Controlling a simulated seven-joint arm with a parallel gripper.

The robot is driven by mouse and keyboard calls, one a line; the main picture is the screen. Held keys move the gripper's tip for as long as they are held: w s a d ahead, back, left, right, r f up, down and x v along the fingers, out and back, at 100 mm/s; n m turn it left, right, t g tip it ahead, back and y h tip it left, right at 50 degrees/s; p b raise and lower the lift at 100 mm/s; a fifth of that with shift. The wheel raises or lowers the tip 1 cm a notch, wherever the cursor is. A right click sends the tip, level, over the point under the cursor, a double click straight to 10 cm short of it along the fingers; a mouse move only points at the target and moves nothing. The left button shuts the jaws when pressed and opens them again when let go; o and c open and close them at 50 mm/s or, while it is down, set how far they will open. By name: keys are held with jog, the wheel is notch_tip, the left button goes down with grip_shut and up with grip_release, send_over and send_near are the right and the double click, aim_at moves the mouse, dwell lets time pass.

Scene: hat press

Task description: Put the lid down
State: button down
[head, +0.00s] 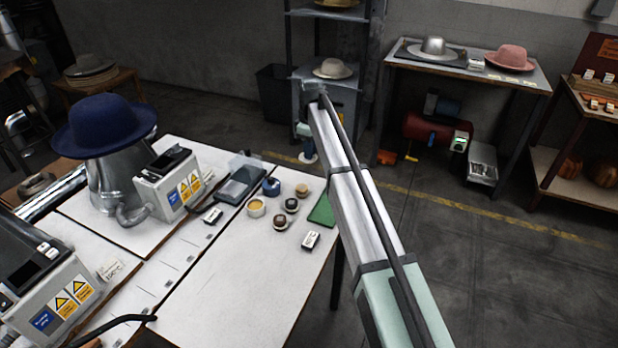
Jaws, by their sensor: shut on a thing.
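My gripper (308,150) is small in the head view, pointing down at the far end of my arm, beyond the white table's back right corner. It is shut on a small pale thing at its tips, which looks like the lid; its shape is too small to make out. An open round tin with yellow contents (256,208) stands on the white table (240,290), to the left of and nearer than my gripper. My gripper is apart from the tin.
Beside the tin stand a blue round item (271,186) and several small dark-topped jars (280,222). A green mat (322,211) lies at the right edge. A blue hat (103,124) sits on a metal form at left. The table's front middle is clear.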

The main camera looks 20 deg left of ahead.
jog(key=shift+f, duration=4.7)
jog(key=shift+f, duration=0.1)
jog(key=c, duration=1.1)
grip_release()
jog(key=shift+o, duration=0.2)
notch_tip(320, 180, up, 12)
jog(key=shift+r, duration=0.15)
